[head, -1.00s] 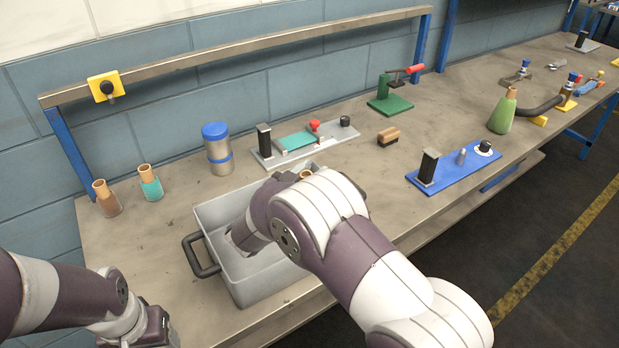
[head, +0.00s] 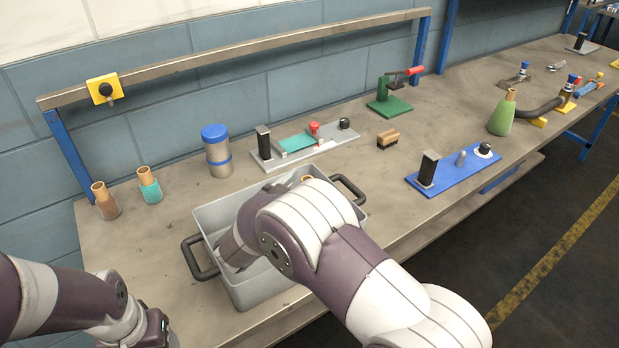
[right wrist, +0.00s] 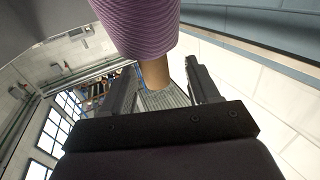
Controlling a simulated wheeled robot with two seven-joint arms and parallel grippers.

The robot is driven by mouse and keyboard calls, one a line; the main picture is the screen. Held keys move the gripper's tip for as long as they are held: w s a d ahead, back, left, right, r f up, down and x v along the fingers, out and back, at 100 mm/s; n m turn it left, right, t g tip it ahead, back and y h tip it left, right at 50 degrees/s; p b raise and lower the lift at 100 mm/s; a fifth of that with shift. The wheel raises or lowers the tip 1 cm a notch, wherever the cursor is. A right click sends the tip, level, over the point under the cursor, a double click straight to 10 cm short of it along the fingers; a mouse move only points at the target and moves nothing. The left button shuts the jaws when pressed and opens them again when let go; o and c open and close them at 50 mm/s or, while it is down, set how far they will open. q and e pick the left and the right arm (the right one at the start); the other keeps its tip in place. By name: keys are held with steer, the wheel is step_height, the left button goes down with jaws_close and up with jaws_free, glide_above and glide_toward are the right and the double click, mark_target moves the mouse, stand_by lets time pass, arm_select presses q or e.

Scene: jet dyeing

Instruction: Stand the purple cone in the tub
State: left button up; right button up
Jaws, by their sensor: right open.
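The purple cone (right wrist: 145,25) shows large at the top of the right wrist view. Its tan tube end (right wrist: 154,73) points toward my right gripper (right wrist: 158,82), whose two fingers are open and apart, with a gap beside the tube. In the head view a small tan tip (head: 307,178) shows just above my right arm, over the grey tub (head: 263,290); the rest there is hidden. My right arm reaches into the tub and hides its gripper. I cannot tell whether the cone touches the tub floor. My left gripper (head: 158,332) is partly visible at the bottom edge, its jaws unclear.
A brown cone (head: 106,203) and a teal cone (head: 150,187) stand left of the tub. Behind it are a blue-lidded canister (head: 217,152) and a grey fixture plate (head: 335,142). A blue fixture (head: 455,172) and a green cone (head: 501,117) are further right.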

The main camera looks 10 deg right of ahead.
steer(key=v, duration=0.9)
steer(key=shift+s+r, duration=0.1)
